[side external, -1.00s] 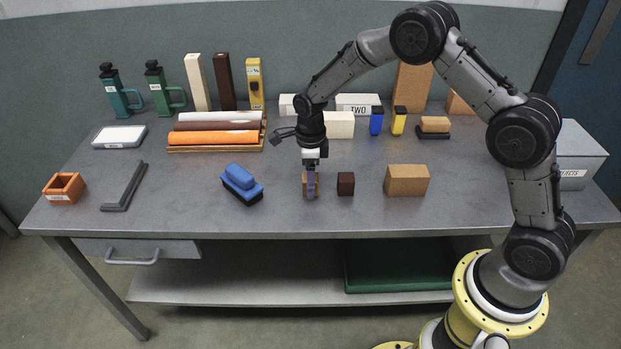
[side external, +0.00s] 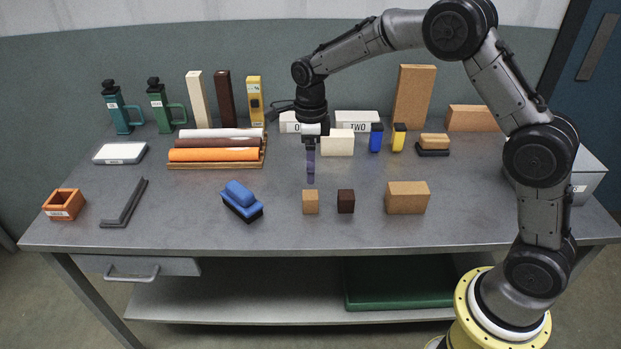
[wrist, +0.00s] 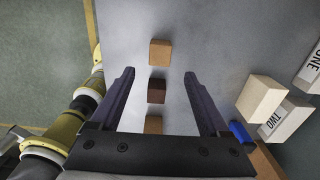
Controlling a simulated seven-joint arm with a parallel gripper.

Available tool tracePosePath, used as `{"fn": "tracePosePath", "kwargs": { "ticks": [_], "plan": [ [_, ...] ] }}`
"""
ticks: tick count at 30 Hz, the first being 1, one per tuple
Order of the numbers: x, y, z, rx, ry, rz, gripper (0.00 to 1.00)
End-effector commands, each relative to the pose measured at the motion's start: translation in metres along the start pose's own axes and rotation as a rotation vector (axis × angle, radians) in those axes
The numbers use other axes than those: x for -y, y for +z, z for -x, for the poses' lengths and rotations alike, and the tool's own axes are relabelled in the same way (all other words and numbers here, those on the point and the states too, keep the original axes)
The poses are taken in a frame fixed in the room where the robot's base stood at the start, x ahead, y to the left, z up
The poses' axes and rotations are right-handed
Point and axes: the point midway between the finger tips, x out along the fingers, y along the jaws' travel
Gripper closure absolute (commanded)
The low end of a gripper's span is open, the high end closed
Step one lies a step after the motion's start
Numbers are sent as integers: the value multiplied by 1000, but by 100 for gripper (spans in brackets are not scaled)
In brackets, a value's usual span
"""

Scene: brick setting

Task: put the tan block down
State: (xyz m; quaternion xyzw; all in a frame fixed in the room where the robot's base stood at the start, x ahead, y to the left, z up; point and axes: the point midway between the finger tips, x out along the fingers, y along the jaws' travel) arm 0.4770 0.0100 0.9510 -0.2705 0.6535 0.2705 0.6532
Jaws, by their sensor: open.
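The small tan block (side external: 310,202) stands on the grey tabletop just left of the dark brown block (side external: 346,201), with a narrow gap between them. In the wrist view the tan block (wrist: 160,52) is at the top of a row, beyond my fingertips, with the dark block (wrist: 156,91) below it. My gripper (side external: 311,180) is above the table and clear of the tan block. In the wrist view my gripper (wrist: 159,75) has its fingers spread wide, with nothing held between them.
A larger tan block (side external: 407,197) stands to the right. A blue brush (side external: 242,200) lies to the left. White blocks marked ONE and TWO (side external: 357,120) and a cream block (side external: 337,143) stand behind. An orange bin (side external: 63,205) is far left. Tabletop around the brush is free.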

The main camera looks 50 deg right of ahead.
Motion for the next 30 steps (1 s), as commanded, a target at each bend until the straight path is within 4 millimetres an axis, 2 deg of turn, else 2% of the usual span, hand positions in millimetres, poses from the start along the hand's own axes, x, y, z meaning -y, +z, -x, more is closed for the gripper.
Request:
{"fn": "tracePosePath", "kwargs": {
  "ticks": [3,11,14,17,22,27,30],
  "plan": [
    [0,0,11,1,-1,0,21],
    [-1,-1,19,4,-3,13,21],
    [-7,-8,34,18,-19,94,21],
    [-20,-22,62,41,-51,268,21],
    [-56,-62,113,70,-142,680,21],
    [-97,-107,146,61,-248,1103,21],
    [-122,-134,157,37,-317,1349,21]
  ]
}}
